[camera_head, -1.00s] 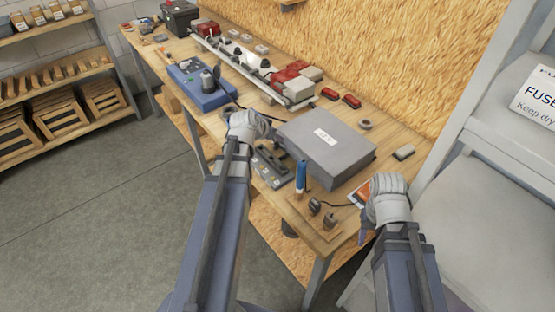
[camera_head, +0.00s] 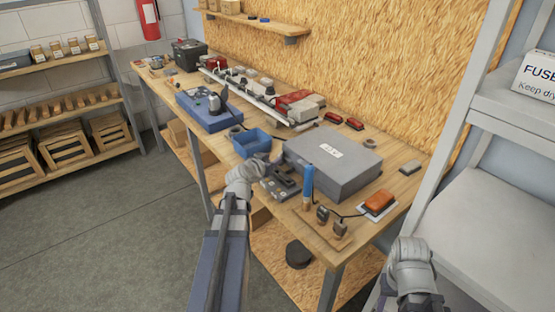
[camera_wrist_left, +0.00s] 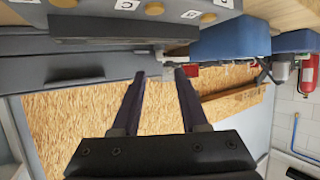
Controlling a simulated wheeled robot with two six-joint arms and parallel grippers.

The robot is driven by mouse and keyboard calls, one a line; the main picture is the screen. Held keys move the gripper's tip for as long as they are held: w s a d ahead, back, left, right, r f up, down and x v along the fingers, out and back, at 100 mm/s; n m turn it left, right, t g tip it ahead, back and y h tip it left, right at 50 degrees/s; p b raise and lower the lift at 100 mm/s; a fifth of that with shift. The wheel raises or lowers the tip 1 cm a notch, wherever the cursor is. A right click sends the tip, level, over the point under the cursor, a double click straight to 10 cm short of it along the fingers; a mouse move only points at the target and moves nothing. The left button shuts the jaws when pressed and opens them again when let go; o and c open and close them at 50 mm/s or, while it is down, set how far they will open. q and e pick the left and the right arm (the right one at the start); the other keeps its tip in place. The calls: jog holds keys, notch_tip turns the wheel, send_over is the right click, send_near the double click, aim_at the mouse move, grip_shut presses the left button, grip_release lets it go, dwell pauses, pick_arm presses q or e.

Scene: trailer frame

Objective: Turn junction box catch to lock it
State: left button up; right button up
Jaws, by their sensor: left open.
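A large grey box (camera_head: 332,160) with a white label lies on the workbench. A dark grey unit (camera_head: 281,184) with a black bar lies at its front left. I cannot tell for certain which part is the catch. In the left wrist view a small pale metal piece (camera_wrist_left: 178,58) shows at the end of a dark bar, near the fingertips.
A blue-handled tool (camera_head: 308,180) stands upright at the front edge, near an orange device (camera_head: 379,202) with a cable. A grey shelf (camera_head: 490,205) stands at the right.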

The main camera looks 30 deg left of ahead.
aim_at(279, 155)
pick_arm(q)
jog(key=b+x, duration=0.2)
jog(key=x, duration=0.3)
jog(key=shift+w+a+f, duration=0.1)
jog(key=shift+w+f, duration=0.1)
jog(key=shift+w, duration=0.15)
grip_shut()
